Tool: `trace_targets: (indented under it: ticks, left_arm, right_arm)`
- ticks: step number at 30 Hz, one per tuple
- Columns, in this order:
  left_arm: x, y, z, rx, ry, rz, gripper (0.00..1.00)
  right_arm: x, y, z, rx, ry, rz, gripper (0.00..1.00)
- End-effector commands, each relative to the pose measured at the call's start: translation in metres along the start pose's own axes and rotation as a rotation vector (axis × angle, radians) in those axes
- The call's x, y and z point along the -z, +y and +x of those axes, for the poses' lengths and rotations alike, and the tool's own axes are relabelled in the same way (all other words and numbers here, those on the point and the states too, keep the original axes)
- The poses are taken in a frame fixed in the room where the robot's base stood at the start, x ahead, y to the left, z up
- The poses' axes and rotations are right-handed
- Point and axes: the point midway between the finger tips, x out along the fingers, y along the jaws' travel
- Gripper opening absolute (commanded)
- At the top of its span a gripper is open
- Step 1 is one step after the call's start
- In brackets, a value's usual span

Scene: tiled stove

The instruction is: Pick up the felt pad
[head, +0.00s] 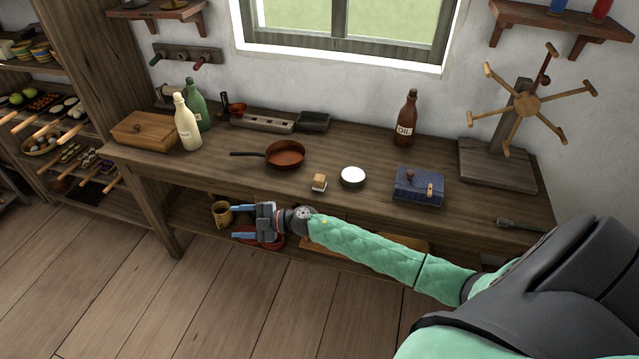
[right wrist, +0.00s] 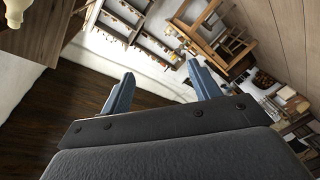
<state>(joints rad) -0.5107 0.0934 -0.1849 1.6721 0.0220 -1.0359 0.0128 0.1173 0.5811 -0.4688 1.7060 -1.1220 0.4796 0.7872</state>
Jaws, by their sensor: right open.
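No object is plainly a felt pad. A small block with a tan top and white lower part (head: 319,183) stands on the workbench near its front edge; it may be the felt pad. A round white-topped thing (head: 352,175) sits to its right. My right gripper (head: 246,221) is open and empty, in front of the bench and left of and below the small block in the head view. Its spread blue fingers also show in the right wrist view (right wrist: 162,84), with nothing between them. My left gripper is not in view.
The workbench (head: 225,177) also holds a copper pan (head: 285,154), a blue box (head: 418,187), an oil bottle (head: 406,118) and a spoked wheel stand (head: 497,176). A mug (head: 222,214) is on the lower shelf. The bench front left of the small block is clear.

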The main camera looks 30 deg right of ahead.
Motion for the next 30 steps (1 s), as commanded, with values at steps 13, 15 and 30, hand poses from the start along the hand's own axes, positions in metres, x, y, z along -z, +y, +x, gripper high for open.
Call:
trace_targets:
  ticks: [13,15,30]
  left_arm:
    - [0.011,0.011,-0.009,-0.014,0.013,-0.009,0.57]
    - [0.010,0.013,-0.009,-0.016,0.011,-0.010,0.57]
    - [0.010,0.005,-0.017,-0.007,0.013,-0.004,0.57]
  right_arm:
    - [-0.024,0.060,-0.087,0.848,-0.089,-0.340,0.62]
    - [-0.038,0.079,-0.116,0.981,-0.188,-0.366,0.62]
    - [-0.075,0.168,-0.236,1.344,-0.678,-0.368,0.62]
